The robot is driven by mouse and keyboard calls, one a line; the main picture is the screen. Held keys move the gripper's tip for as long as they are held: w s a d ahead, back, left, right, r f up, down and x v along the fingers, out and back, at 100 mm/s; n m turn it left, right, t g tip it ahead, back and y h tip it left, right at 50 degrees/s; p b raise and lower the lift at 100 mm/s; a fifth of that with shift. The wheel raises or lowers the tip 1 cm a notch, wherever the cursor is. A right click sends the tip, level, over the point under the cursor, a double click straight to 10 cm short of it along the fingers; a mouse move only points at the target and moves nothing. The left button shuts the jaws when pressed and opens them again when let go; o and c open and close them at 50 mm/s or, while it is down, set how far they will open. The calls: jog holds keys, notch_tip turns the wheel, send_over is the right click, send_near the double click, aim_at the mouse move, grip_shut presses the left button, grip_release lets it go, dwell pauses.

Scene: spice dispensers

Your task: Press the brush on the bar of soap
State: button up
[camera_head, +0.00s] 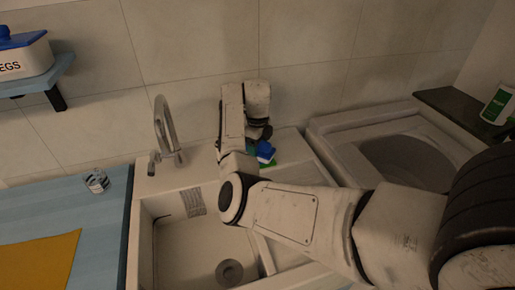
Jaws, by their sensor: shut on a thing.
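My gripper (261,134) is at the end of my arm, over the sink's back right ledge. Its dark fingers point down and are partly hidden by my own arm. It is shut on a small blue thing, which looks like the brush (265,150). A green flat thing (271,163), which may be the bar of soap, shows just below and beside the brush. I cannot tell whether the two touch.
A sink basin (190,249) with a curved tap (162,124) lies left of my arm. A washing machine (330,127) with a round opening stands to the right. A small jar (96,181) stands on the blue counter (40,211). The tiled wall is close behind.

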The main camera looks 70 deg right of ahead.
jog(key=shift+r+p, duration=3)
jog(key=shift+r, duration=0.5)
jog(key=shift+f, duration=0.1)
